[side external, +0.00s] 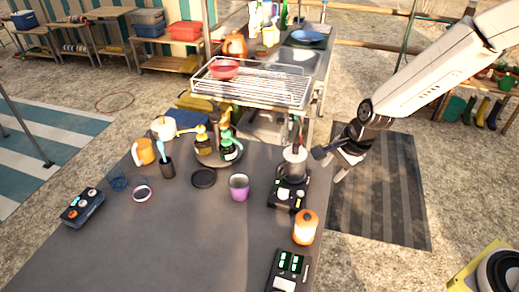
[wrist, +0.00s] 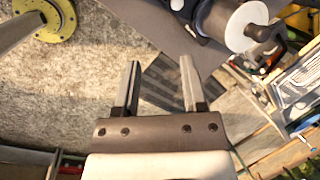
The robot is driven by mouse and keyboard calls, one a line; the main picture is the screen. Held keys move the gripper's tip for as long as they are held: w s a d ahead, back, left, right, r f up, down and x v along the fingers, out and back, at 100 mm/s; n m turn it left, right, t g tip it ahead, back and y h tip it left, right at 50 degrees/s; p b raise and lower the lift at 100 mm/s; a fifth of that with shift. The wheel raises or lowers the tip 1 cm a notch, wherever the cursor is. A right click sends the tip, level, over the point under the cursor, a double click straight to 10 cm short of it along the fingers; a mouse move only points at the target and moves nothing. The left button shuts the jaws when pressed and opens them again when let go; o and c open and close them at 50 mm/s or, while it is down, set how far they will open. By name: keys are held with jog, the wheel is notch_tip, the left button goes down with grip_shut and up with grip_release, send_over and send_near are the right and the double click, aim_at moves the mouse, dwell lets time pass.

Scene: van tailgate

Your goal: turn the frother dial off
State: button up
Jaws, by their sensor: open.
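The frother appears to be the black-based appliance with a silver cup (side external: 294,160) near the table's right edge. Small pale controls (side external: 284,195) show on the front of its base; which one is the dial, and its setting, are too small to tell. In the wrist view a grey cylinder with a white round top (wrist: 238,24), apparently the same cup, sits at the upper right. My gripper (side external: 344,171) is just right of the appliance, off the table's edge and apart from it. In the wrist view my gripper (wrist: 160,78) is open, with nothing between its fingers.
A dial box (side external: 82,207) is far left. A wire rack (side external: 255,85) stands behind.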

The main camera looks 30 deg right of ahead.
aim_at(285, 190)
jog(key=w+a+f+m+y, duration=0.1)
jog(key=w+a+f+m, duration=0.3)
jog(key=m, duration=0.6)
jog(key=shift+w+a+f, duration=0.15)
jog(key=shift+w+a, duration=0.5)
jog(key=shift+w, duration=0.3)
jog(key=shift+f, duration=0.15)
jog(key=shift+x, duration=3.75)
jog(key=shift+w, duration=0.1)
grip_shut()
